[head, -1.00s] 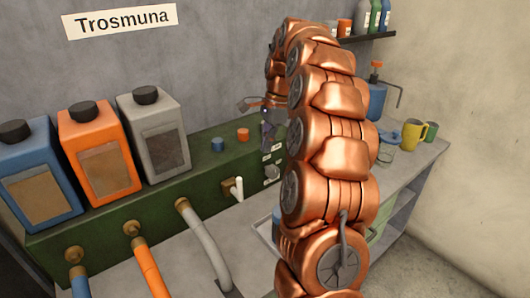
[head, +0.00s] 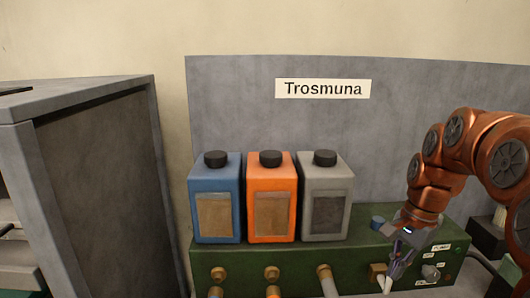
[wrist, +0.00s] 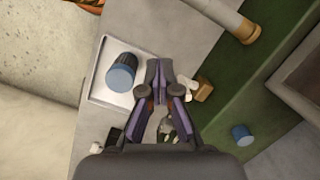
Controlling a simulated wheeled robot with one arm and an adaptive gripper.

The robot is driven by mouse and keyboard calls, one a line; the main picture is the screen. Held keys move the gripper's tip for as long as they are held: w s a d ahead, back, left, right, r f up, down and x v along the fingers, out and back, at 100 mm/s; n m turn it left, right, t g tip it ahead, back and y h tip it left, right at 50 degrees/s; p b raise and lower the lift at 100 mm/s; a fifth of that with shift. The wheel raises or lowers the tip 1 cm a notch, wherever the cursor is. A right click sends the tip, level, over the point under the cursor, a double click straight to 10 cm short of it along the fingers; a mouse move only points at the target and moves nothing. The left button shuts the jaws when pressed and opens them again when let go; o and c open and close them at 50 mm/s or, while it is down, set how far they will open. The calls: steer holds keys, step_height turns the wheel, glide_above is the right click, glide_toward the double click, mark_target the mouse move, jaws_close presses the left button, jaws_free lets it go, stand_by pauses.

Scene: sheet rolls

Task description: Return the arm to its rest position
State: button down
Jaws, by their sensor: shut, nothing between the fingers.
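My copper arm (head: 447,170) comes in from the right side of the head view, bent over with its end hanging down. My gripper (head: 393,272) points down in front of the right part of the green box (head: 250,262), near a white lever with a brass base (head: 377,271). In the wrist view my gripper (wrist: 159,66) is shut and empty, its fingertips together. The brass base (wrist: 204,90) shows just right of the fingers there. I cannot tell whether the fingers touch the lever.
Blue (head: 214,180), orange (head: 270,180) and grey (head: 324,179) canisters stand on the box. A blue-topped jar (wrist: 122,77) sits on a white tray (wrist: 103,97) left of my fingers. A grey cabinet (head: 105,180) stands at left. A blue knob (head: 377,223) is beside my wrist.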

steer(key=s+a+f+n, duration=0.3)
steer(key=s+n, duration=0.1)
steer(key=s, duration=0.4)
steer(key=s+a+f+n+h, duration=0.1)
steer(key=s+a+f+n, duration=0.2)
steer(key=s, duration=0.5)
steer(key=s+a+f+n+g+h, duration=0.1)
steer(key=s+a+f+n, duration=0.2)
steer(key=s, duration=0.6)
steer(key=shift+a+n, duration=0.2)
steer(key=shift+n, duration=0.7)
steer(key=shift+d, duration=0.1)
